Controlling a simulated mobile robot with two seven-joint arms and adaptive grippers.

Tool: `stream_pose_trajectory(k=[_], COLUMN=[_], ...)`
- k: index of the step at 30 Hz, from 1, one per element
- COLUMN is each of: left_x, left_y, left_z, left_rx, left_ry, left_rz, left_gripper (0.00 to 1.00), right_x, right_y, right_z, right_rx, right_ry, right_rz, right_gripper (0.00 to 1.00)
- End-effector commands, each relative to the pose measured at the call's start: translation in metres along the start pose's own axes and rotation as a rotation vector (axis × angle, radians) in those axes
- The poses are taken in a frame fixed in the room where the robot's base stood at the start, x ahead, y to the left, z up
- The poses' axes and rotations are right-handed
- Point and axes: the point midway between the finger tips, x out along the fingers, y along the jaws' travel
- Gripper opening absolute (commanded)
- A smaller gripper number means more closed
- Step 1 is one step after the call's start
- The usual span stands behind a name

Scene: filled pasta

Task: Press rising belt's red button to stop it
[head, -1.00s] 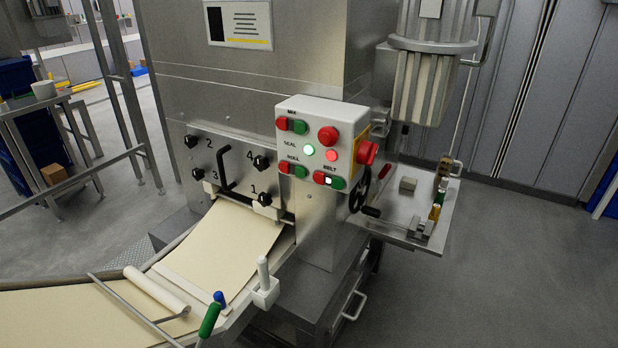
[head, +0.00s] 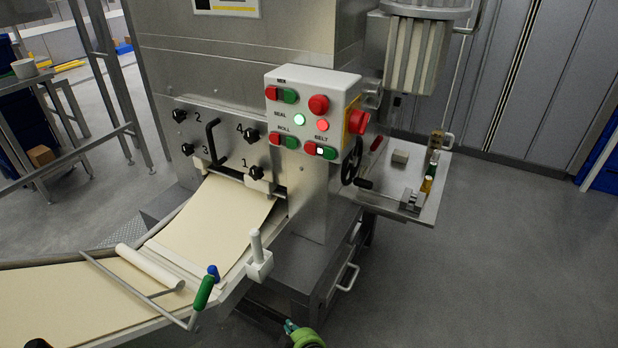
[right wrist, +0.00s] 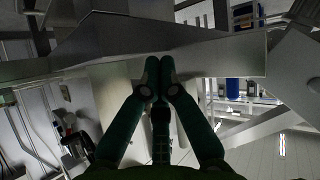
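The white control panel (head: 312,108) is on the steel machine in the head view. Under its BELT label sit a red button (head: 309,147) and a green button (head: 329,153) with a small white light between them. My right gripper (head: 291,328) shows at the bottom edge of the head view, well below the panel and apart from it. In the right wrist view its two green fingers (right wrist: 159,62) meet at the tips with nothing between them. A dark piece at the lower left edge may be my left gripper (head: 38,343); its fingers are hidden.
A dough sheet (head: 215,222) runs down from the machine onto a belt with a roller (head: 150,267) and a green-handled lever (head: 203,292). A black handwheel (head: 351,167) and a side shelf (head: 385,205) stand right of the panel. The floor at right is clear.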

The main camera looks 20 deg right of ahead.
Motion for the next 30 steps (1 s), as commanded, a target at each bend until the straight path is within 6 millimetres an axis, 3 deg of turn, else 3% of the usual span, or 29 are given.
stream_pose_trajectory(k=[1,3,8,12,15,21,24,30], left_x=[0.002,0.003,0.005,0.008,0.009,0.01,0.011,0.011], left_y=[0.0,0.0,0.0,0.0,0.0,0.001,0.001,0.001], left_z=[0.0,0.0,0.0,0.0,0.0,0.0,0.0,0.0], left_rx=[0.0,0.0,0.0,0.0,0.0,0.001,0.001,0.002], left_ry=[0.001,0.001,0.002,0.002,0.002,0.002,0.002,0.002], left_rz=[0.0,0.0,0.0,0.0,0.0,0.0,0.001,0.001], left_gripper=[0.4,0.4,0.4,0.4,0.4,0.4,0.4,0.4], right_x=[0.001,-0.003,-0.026,-0.064,-0.094,-0.142,-0.153,-0.157], right_y=[0.013,0.031,0.074,0.112,0.136,0.167,0.173,0.175], right_z=[-0.035,-0.078,-0.173,-0.247,-0.288,-0.334,-0.342,-0.345], right_rx=[-0.008,-0.023,-0.047,-0.058,-0.062,-0.06,-0.06,-0.06], right_ry=[0.066,0.146,0.327,0.479,0.569,0.682,0.706,0.714], right_rz=[0.035,0.083,0.206,0.325,0.405,0.517,0.542,0.549], right_gripper=[0.0,0.0,0.0,0.0,0.0,0.0,0.0,0.0])
